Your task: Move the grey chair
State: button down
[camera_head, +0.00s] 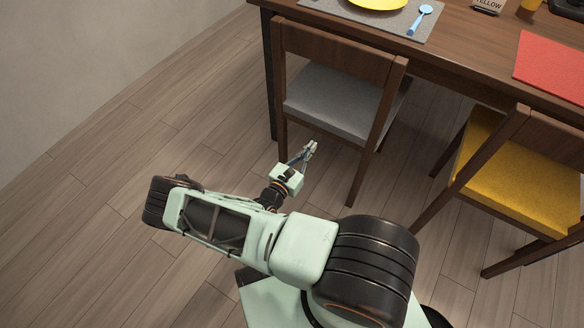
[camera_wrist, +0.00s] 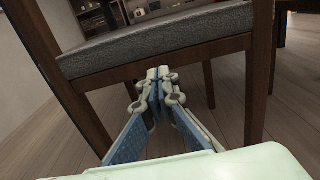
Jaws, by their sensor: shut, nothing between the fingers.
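The grey chair (camera_head: 330,100) has a dark brown wooden frame and a grey cushion. It stands at the near side of the table, with its backrest towards me. In the head view my gripper (camera_head: 310,148) is low, in front of the chair between its two near legs. In the wrist view my gripper (camera_wrist: 158,76) is shut with nothing between the fingers, its tips just below the seat's lower rail. The grey cushion (camera_wrist: 170,35) and a leg (camera_wrist: 260,75) show around it. I cannot tell whether the fingers touch the chair.
A brown table (camera_head: 468,38) stands behind the chair with a grey placemat (camera_head: 327,8), a yellow plate (camera_head: 378,2), a blue spoon (camera_head: 420,19) and a red placemat (camera_head: 552,68). A yellow-cushioned chair (camera_head: 510,180) stands at right. The wooden floor (camera_head: 120,140) at left is clear.

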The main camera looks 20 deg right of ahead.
jog(key=v, duration=0.4)
jog(key=shift+s+a, duration=0.1)
jog(key=shift+a, duration=0.05)
